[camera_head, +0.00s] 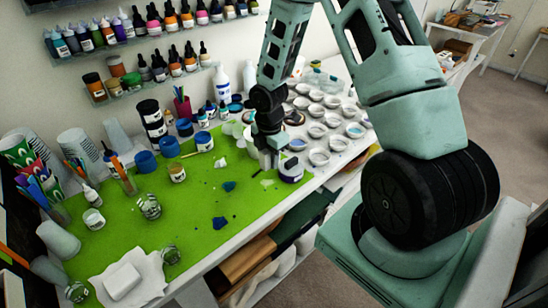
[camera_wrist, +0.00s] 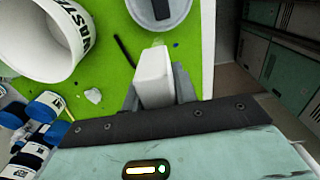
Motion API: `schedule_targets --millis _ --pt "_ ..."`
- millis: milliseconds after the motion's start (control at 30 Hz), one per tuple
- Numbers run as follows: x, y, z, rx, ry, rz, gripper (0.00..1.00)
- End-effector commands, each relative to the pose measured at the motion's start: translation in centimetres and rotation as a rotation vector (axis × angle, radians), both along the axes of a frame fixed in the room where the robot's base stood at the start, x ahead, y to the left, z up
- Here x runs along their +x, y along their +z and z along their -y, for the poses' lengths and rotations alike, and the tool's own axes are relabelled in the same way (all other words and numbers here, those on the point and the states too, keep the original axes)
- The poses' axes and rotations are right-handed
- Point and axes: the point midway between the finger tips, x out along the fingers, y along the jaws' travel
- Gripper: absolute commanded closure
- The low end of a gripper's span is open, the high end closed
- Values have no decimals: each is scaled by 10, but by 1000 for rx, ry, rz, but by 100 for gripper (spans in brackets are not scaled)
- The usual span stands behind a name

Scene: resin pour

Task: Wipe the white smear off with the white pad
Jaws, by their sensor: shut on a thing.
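In the wrist view, my gripper (camera_wrist: 157,88) is shut on a white block that looks like the white pad (camera_wrist: 153,72). The pad's far end points at the mat; whether it touches cannot be told. A small white smear (camera_head: 220,162) lies on the mat left of my gripper. A white patch, likely the same smear (camera_wrist: 93,96), shows left of the pad in the wrist view.
The tub (camera_head: 291,172) stands close right of my gripper. Many small cups (camera_head: 318,130) fill the table behind. Blue-lidded jars (camera_head: 204,141) stand to the left. Dark blue spots (camera_head: 220,223) mark the mat. A white block (camera_head: 122,281) lies on a cloth at front left.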

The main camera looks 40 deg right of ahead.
Motion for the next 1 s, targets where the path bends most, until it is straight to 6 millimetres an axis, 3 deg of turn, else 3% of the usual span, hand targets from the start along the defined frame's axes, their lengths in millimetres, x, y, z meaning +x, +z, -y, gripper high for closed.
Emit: schedule_targets --millis 567,1000 --pt "0 -1 0 0 -1 0 100" --pt "0 -32 0 -1 0 0 100"
